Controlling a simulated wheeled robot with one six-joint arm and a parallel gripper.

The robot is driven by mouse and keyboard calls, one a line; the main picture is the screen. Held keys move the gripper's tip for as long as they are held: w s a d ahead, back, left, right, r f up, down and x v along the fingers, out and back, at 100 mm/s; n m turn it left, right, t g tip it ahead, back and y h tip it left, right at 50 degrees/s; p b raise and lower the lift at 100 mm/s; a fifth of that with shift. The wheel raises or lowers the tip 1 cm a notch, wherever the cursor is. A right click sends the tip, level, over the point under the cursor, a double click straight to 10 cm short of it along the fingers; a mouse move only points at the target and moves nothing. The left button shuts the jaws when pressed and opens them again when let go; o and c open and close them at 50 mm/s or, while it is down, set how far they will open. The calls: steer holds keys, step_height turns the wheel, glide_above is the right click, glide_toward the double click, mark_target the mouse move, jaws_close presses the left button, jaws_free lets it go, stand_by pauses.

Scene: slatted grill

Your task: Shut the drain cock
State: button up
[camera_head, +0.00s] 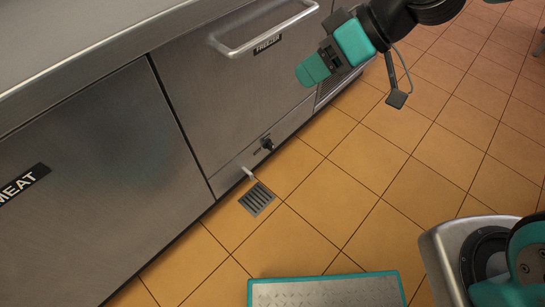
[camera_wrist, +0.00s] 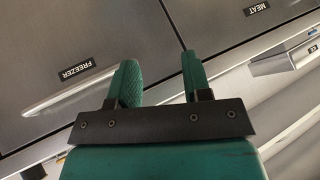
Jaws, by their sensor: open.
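The drain cock (camera_head: 266,144) is a small dark handle low on the steel front below the freezer door in the head view. Its position, open or closed, is too small to tell. A short pale spout (camera_head: 248,173) sticks out lower left of it, above a floor grate (camera_head: 257,199). My gripper (camera_head: 313,69) has teal fingers and hangs above and to the right of the cock, well apart from it. In the wrist view my gripper (camera_wrist: 160,77) is open and empty, with its two fingers apart. The cock does not show in the wrist view.
The freezer door (camera_head: 225,85) has a protruding bar handle (camera_head: 265,30) close to my gripper. A door marked MEAT (camera_head: 90,180) is at left. A teal-edged metal plate (camera_head: 325,291) lies at the bottom. The tiled floor (camera_head: 350,170) before the cock is clear.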

steer(key=w+f+t+y+b, duration=0.1)
steer(key=w+f+b, duration=0.25)
steer(key=f, duration=0.45)
steer(key=w+f+t+b, duration=0.1)
steer(key=w+f+b, duration=0.25)
steer(key=f, duration=0.35)
steer(key=m+t+b, duration=0.2)
steer(key=t+b, duration=0.4)
steer(key=b, duration=1.5)
glide_toward(273, 145)
steer(key=b+x, duration=0.7)
steer(key=x, duration=0.2)
steer(key=shift+s+f, duration=0.1)
steer(key=shift+f, duration=0.1)
steer(key=shift+w+a+f, duration=0.1)
steer(key=shift+w+a, duration=0.4)
steer(key=shift+c, duration=0.4)
jaws_close()
